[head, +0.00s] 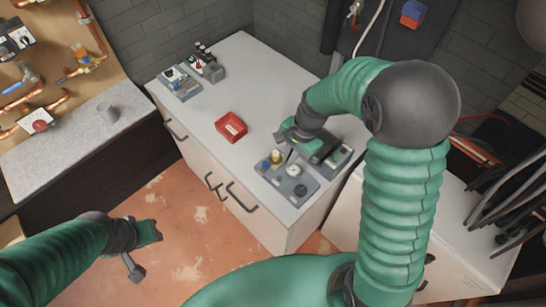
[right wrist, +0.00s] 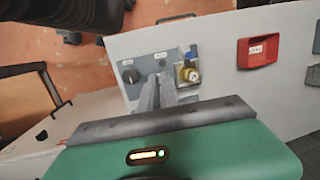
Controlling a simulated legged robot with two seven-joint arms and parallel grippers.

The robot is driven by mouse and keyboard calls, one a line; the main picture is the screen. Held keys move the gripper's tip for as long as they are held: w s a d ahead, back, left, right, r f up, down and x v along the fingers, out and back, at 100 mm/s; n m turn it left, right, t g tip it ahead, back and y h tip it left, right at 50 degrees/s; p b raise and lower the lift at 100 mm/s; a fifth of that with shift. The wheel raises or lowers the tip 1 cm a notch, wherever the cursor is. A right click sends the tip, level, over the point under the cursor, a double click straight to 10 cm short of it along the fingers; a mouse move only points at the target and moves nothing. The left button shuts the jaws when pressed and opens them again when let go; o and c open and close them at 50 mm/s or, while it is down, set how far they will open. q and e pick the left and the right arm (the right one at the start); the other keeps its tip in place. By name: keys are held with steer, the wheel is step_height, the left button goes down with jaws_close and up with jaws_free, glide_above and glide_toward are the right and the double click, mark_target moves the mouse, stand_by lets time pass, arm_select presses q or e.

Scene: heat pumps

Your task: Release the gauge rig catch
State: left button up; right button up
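The gauge rig (head: 274,184) is a grey panel on the near right part of the white cabinet top. It carries a blue knob, a brass fitting (head: 277,157), a round white-faced gauge (head: 293,170) and a black knob (head: 300,190). In the right wrist view the rig (right wrist: 140,72) lies beyond my fingers, with the brass fitting (right wrist: 190,72) right of them. My right gripper (head: 290,156) is over the rig; its fingers (right wrist: 158,88) look shut together. They hide part of the panel; I cannot make out the catch or tell contact. My left gripper (head: 146,250) hangs over the floor, far from the rig.
A red tray (head: 231,126) sits mid-cabinet, clear of the rig. Another grey panel with knobs (head: 180,84) stands at the far left end.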

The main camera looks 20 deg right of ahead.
steer(key=w+m, duration=0.2)
steer(key=w+d+m+y, duration=0.1)
steer(key=w+m, duration=0.1)
steer(key=m, duration=0.1)
steer(key=w+d+f+m+y, duration=0.1)
steer(key=w+m, duration=0.1)
steer(key=shift+p, duration=0.35)
jaws_close()
steer(key=p, duration=0.1)
glide_toward(270, 166)
steer(key=shift+m, duration=0.3)
steer(key=x, duration=0.5)
steer(key=shift+a+f, duration=0.1)
steer(key=shift+f, duration=0.25)
